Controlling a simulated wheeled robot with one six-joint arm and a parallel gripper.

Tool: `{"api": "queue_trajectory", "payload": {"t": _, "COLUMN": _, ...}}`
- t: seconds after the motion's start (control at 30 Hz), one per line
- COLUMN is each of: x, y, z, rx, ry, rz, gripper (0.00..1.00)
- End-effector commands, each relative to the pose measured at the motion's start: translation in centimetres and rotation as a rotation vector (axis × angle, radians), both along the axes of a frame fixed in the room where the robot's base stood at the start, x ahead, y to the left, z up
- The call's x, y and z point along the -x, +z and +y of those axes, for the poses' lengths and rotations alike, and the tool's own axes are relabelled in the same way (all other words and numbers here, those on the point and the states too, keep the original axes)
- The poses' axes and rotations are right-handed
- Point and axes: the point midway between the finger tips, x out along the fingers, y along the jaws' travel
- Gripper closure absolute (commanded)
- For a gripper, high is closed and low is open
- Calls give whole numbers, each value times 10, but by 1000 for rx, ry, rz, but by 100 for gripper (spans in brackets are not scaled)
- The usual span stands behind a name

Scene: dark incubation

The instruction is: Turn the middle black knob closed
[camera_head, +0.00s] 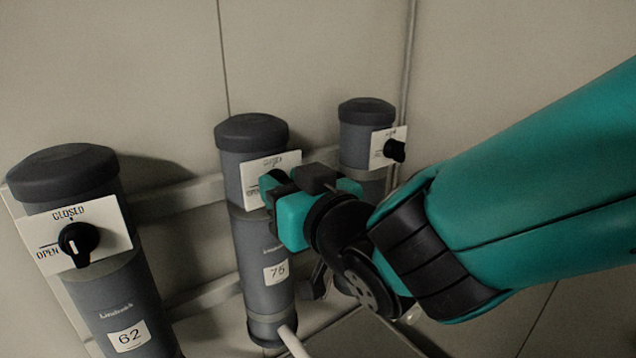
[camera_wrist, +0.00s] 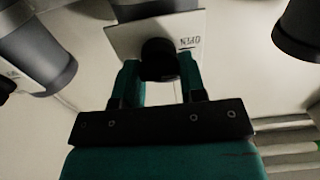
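The middle grey cylinder (camera_head: 262,262), labelled 75, carries a white plate (camera_head: 252,201) marked CLOSED and OPEN. My gripper (camera_head: 271,186) is at the front of this plate and hides most of the knob in the head view. In the wrist view the middle black knob (camera_wrist: 160,58) sits between my two teal fingers (camera_wrist: 161,76), one on each side. The fingers look very close to the knob's sides, but I cannot tell if they press on it. The knob's pointer direction is hidden.
On the left, cylinder 62 (camera_head: 127,298) has a black knob (camera_head: 78,240) on its plate. Behind right, another grey cylinder (camera_head: 362,148) has a black knob (camera_head: 394,151). A wall rail (camera_head: 185,197) runs behind the cylinders. A pale hose (camera_head: 292,341) leaves the middle one's base.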

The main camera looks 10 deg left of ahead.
Motion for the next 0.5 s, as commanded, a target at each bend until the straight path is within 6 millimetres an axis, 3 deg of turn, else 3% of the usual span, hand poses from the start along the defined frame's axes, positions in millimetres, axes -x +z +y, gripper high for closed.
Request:
{"api": "queue_trajectory", "payload": {"t": 0.03, "x": 0, "y": 0, "z": 0, "rx": 0, "ry": 0, "rz": 0, "gripper": 75}}
{"api": "queue_trajectory", "payload": {"t": 0.1, "x": 0, "y": 0, "z": 0, "rx": 0, "ry": 1, "rz": 0, "gripper": 86}}
{"api": "queue_trajectory", "payload": {"t": 0.5, "x": 0, "y": -4, "z": 0, "rx": -51, "ry": 0, "rz": 54, "gripper": 85}}
